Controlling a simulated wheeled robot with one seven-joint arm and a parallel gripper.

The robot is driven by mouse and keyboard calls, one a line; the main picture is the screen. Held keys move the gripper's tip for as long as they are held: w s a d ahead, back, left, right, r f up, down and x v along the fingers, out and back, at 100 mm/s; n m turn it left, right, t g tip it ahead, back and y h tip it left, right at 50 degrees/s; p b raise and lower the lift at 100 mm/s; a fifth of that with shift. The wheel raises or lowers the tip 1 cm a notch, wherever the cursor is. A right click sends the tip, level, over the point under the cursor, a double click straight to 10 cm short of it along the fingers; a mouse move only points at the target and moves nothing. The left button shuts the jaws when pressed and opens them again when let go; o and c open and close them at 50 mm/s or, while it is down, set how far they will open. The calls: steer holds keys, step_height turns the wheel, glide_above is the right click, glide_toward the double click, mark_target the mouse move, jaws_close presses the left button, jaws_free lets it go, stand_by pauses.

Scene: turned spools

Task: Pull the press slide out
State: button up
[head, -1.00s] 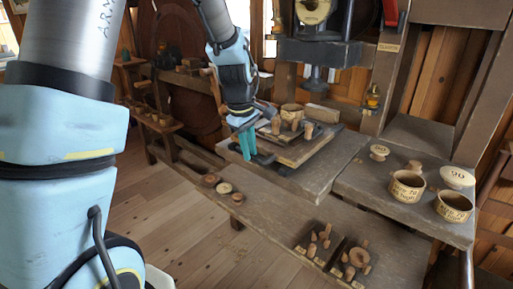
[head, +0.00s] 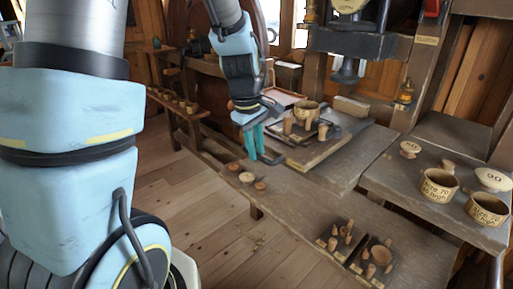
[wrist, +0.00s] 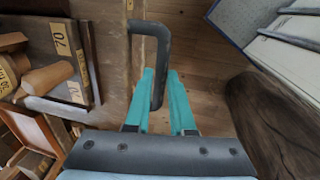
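The press slide (head: 296,163) is a flat board with a wooden bowl (head: 306,110) and several turned pegs on it. It lies on the bench in front of the press (head: 347,66), clear of the ram. Its dark looped handle (wrist: 165,38) shows in the wrist view, with its bar between my teal fingers. In the wrist view, my gripper (wrist: 160,82) points along the loop, and the slide's edge with a "70" label is at left.
Labelled bowls (head: 439,186) and lids stand on the right bench. Dark trays of turned pieces (head: 372,257) and small discs (head: 247,178) sit on the lower bench. A wooden block (head: 352,105) lies behind the slide. The plank floor (head: 190,215) at front left is clear.

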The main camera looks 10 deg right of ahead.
steer(key=o, duration=0.4)
steer(key=shift+r, duration=0.1)
step_height(320, 180, up, 10)
steer(key=a+b, duration=0.1)
steer(key=shift+s+a+r, duration=0.2)
steer(key=shift+s+a, duration=0.15)
steer(key=shift+s, duration=0.1)
steer(key=s+a+f+m, duration=0.1)
steer(key=a+f+m, duration=0.2)
steer(key=a, duration=0.6)
steer(key=s+a+f+m+y, duration=0.1)
steer(key=s+a+f+m, duration=0.1)
steer(key=a+f+m, duration=0.2)
steer(key=a+f, duration=0.3)
steer(key=a, duration=0.3)
steer(key=shift+a+f+t+y, duration=0.15)
steer(key=shift+a+t+y, duration=0.05)
steer(key=shift+t+y, duration=0.1)
